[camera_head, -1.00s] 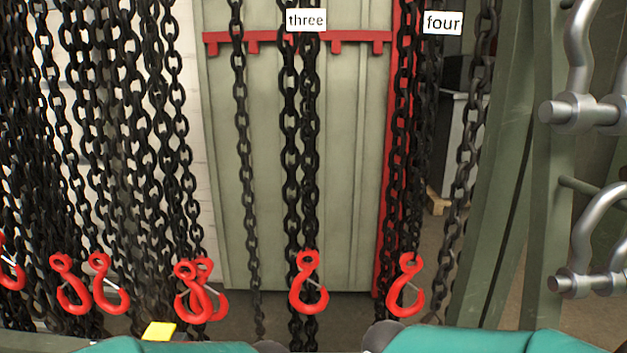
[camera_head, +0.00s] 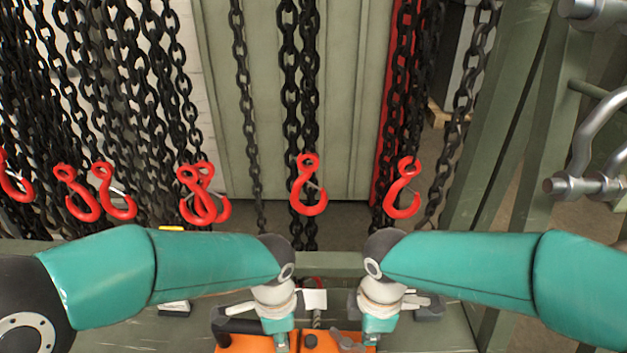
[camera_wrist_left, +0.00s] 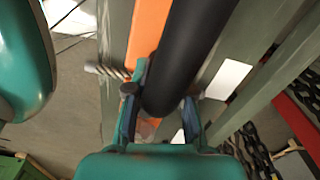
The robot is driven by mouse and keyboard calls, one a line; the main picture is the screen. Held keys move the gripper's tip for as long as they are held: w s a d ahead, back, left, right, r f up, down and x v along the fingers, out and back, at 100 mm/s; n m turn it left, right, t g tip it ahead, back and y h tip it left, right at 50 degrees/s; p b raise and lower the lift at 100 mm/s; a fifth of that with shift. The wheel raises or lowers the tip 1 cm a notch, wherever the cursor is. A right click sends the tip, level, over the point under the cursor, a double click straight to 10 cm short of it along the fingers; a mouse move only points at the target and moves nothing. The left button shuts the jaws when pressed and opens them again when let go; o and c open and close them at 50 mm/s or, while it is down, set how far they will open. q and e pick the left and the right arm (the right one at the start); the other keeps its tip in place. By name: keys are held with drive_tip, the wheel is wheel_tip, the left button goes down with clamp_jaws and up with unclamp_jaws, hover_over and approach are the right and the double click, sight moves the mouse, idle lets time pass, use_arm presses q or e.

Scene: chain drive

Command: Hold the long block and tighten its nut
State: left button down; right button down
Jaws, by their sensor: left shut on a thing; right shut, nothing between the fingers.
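My left gripper (camera_head: 281,338) points down at the bottom of the head view. In the left wrist view it (camera_wrist_left: 160,104) is shut on a thick black round bar (camera_wrist_left: 185,55), with an orange piece (camera_wrist_left: 147,30) alongside. My right gripper (camera_head: 373,336) is shut and empty, pointing down beside the left one. Orange parts (camera_head: 250,344) show below both grippers. I cannot tell for certain which part is the long block. A small threaded rod (camera_head: 317,320) stands between the grippers; it also shows in the left wrist view (camera_wrist_left: 105,72). The nut is not clear.
Black chains (camera_head: 287,100) with red hooks (camera_head: 308,190) hang behind the bench (camera_head: 450,325). Metal shackles (camera_head: 600,165) are on a green frame at the right. A yellow piece (camera_head: 171,228) shows behind my left arm.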

drive_tip(key=shift+s+a, duration=0.15)
drive_tip(key=shift+s, duration=0.3)
idle(0.5)
drive_tip(key=shift+s+d, duration=0.1)
drive_tip(key=shift+d, duration=0.25)
drive_tip(key=shift+r, duration=3)
drive_tip(key=shift+w+d+f, duration=0.1)
drive_tip(key=shift+w+f, duration=0.5)
drive_tip(key=shift+f, duration=0.4)
drive_tip(key=shift+w+d+f, duration=0.1)
drive_tip(key=shift+w+f, duration=0.45)
drive_tip(key=shift+f, duration=0.45)
drive_tip(key=shift+w+d+f, duration=0.1)
drive_tip(key=shift+w+f, duration=0.5)
drive_tip(key=shift+f, duration=0.4)
drive_tip(key=shift+s+a, duration=0.25)
drive_tip(key=shift+a, duration=0.4)
drive_tip(key=shift+s+d, duration=0.1)
drive_tip(key=shift+s, duration=0.1)
